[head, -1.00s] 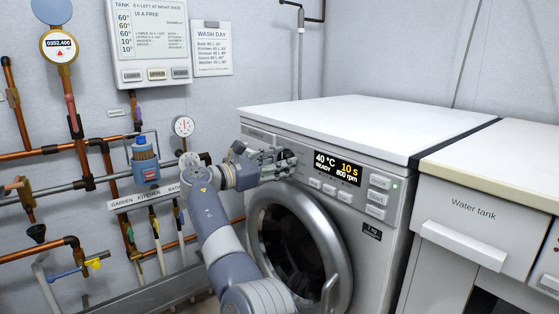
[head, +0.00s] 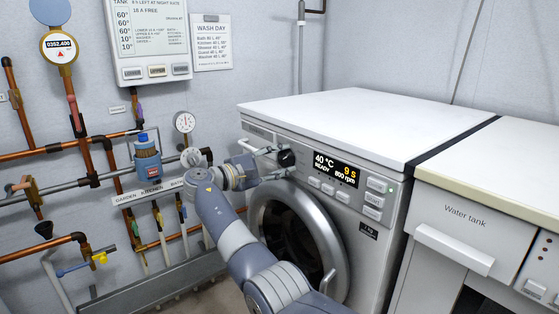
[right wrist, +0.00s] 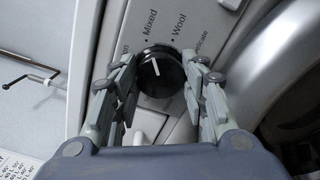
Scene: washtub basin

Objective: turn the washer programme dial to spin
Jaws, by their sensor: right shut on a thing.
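The washer (head: 385,190) stands right of centre in the head view. Its black programme dial (head: 288,158) is on the front panel, left of the display (head: 335,170), which reads 40 °C, READY, 9 s, 800 rpm. My right gripper (head: 280,161) has one finger on each side of the dial and is shut on it. In the right wrist view the dial (right wrist: 161,72) sits between the fingertips (right wrist: 160,77). Its white mark points roughly towards "Mixed". "Wool" and part of "Delicate" show to the right; the lower labels are mostly hidden. My left gripper is out of view.
Copper pipes, valves and a blue-capped bottle (head: 146,160) are at the left wall. A water tank cabinet (head: 470,225) stands at the right. A grey trough (head: 150,285) runs along the floor.

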